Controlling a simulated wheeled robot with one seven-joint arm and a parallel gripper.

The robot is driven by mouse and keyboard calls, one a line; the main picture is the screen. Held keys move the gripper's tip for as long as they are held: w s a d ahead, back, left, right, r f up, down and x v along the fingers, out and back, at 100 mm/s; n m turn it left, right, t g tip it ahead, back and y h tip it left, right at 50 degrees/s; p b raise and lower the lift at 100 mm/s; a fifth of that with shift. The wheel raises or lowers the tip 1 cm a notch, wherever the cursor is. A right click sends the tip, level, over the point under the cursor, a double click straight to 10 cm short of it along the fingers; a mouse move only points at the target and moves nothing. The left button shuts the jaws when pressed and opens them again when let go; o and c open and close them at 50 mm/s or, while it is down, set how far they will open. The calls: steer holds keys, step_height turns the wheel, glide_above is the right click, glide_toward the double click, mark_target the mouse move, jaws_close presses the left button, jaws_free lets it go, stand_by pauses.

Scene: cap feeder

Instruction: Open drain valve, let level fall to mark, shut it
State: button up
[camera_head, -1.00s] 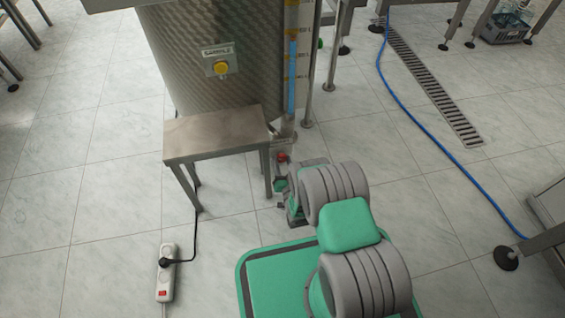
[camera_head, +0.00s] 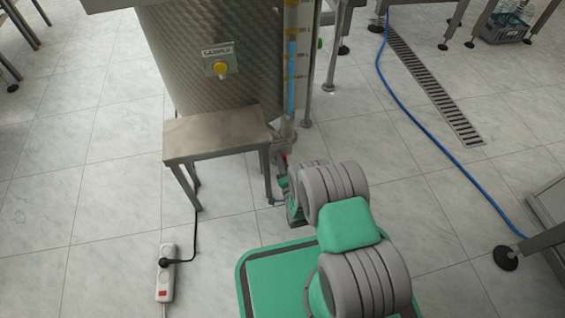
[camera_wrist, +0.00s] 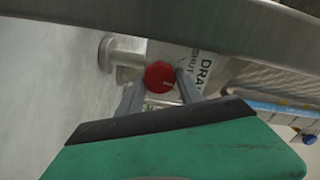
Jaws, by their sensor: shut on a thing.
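The steel tank (camera_head: 205,60) stands at the top, with a clear sight tube holding a blue liquid column (camera_head: 291,75) beside a scale with yellow marks. Below the tube, the red drain valve knob (camera_wrist: 161,76) shows in the wrist view with a light pointer line, next to a plate (camera_wrist: 200,62) lettered "DRAIN". The rest of the lettering is partly covered. My gripper (camera_wrist: 160,86) has one grey finger on each side of the knob and is shut on it. In the head view my wrist hides most of the valve.
A steel step stool (camera_head: 215,137) stands left of the valve, close to my arm. A power strip (camera_head: 165,272) with a black cable lies on the floor. A blue hose (camera_head: 425,138) and a floor drain grate (camera_head: 432,88) are at the right. The tiled floor between is clear.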

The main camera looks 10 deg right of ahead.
steer(key=shift+m, duration=0.7)
steer(key=o, duration=1.2)
steer(key=shift+d, duration=0.1)
steer(key=shift+o, duration=1)
steer(key=s+p, duration=0.2)
steer(key=s, duration=0.5)
steer(key=shift+s+p, duration=0.35)
steer(key=shift+s, duration=0.05)
stand_by(2.7)
